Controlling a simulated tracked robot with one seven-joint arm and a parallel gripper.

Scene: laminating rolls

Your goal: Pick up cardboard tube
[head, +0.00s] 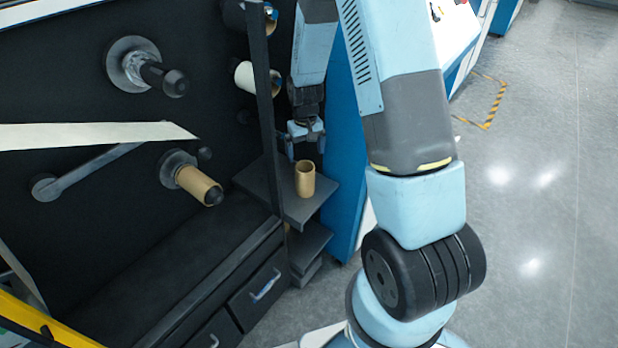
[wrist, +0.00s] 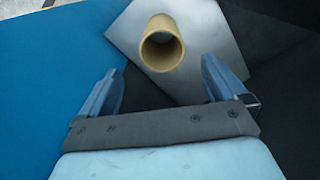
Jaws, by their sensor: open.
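The cardboard tube (head: 305,180) is short, brown and hollow. It stands upright on a small dark shelf (head: 325,192) at the side of the black machine. My gripper (head: 306,150) is open and empty, above and slightly behind the tube in the head view. In the wrist view the tube (wrist: 162,45) shows its open top end, beyond the fingertips and roughly centred between them. My gripper's two blue fingers (wrist: 166,85) are spread apart and do not touch it. Nothing hides the tube in either view.
Another brown tube (head: 198,184) sits on a spindle of the machine's black panel. A white roll (head: 245,77) is mounted higher up. A dark upright post (head: 265,110) stands left of my gripper. A blue panel (head: 345,150) is close on the right. Drawers (head: 258,290) are below.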

